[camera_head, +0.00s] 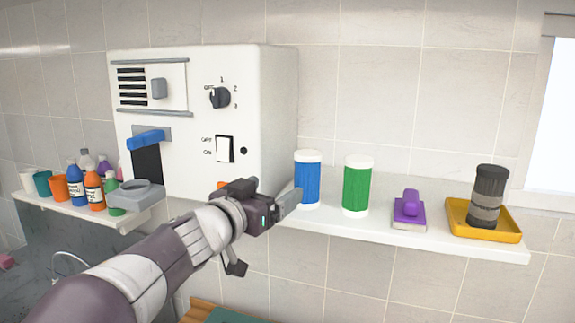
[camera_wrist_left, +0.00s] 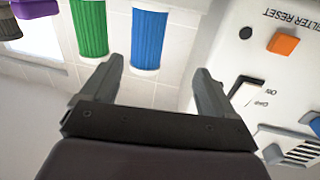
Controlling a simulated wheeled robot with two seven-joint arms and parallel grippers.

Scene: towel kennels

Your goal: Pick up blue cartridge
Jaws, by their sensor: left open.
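The blue cartridge (camera_head: 308,181), a blue cylinder with white ends, stands upright on a white shelf, right of the white machine. A green cartridge (camera_head: 356,187) stands just right of it. My left gripper (camera_head: 292,197) is beside the blue cartridge at its left in the head view, covering a little of its lower left side. In the left wrist view, the gripper (camera_wrist_left: 157,85) is open with nothing between its fingers. The blue cartridge (camera_wrist_left: 148,40) shows upside down beyond the fingertips, and the green cartridge (camera_wrist_left: 90,28) to its left. My right gripper is not in view.
The white machine (camera_head: 272,110) with a dial and switch stands close to the left gripper. A purple-handled brush (camera_head: 409,208) and a yellow tray (camera_head: 458,222) holding a dark grey cylinder (camera_head: 487,190) sit further right on the shelf (camera_head: 372,230). Several bottles crowd the left shelf.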

